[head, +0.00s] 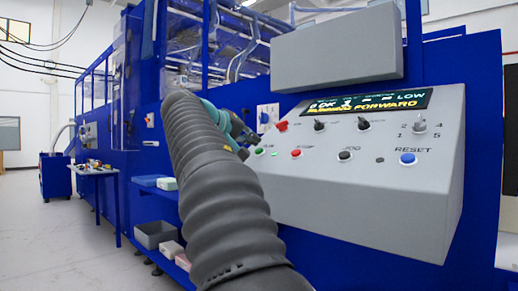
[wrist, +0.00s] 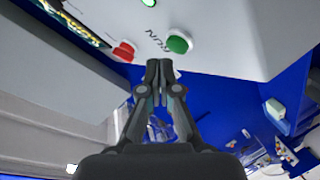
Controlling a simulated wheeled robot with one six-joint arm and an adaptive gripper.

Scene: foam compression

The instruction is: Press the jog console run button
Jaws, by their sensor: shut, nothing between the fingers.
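The jog console (head: 340,200) is a grey sloped panel with a lit display (head: 370,103) whose lower line appears to read "RUNNING FORWARD". The green run button (head: 259,151) is at the panel's left edge; the wrist view shows it (wrist: 179,43) beside the word RUN. My gripper (head: 243,153) is just left of the button in the head view, partly behind my arm. In the wrist view my gripper (wrist: 158,70) is shut and empty, its fingertips below and left of the button in the picture. They look apart from it; the exact gap is unclear.
A small lit green lamp (head: 273,153) and a red button (head: 296,153) sit right of run. Above are another red button (head: 282,126) and black knobs (head: 319,125). A black jog button (head: 345,155) and blue reset button (head: 408,158) lie farther right. A grey box (head: 338,47) overhangs the console.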

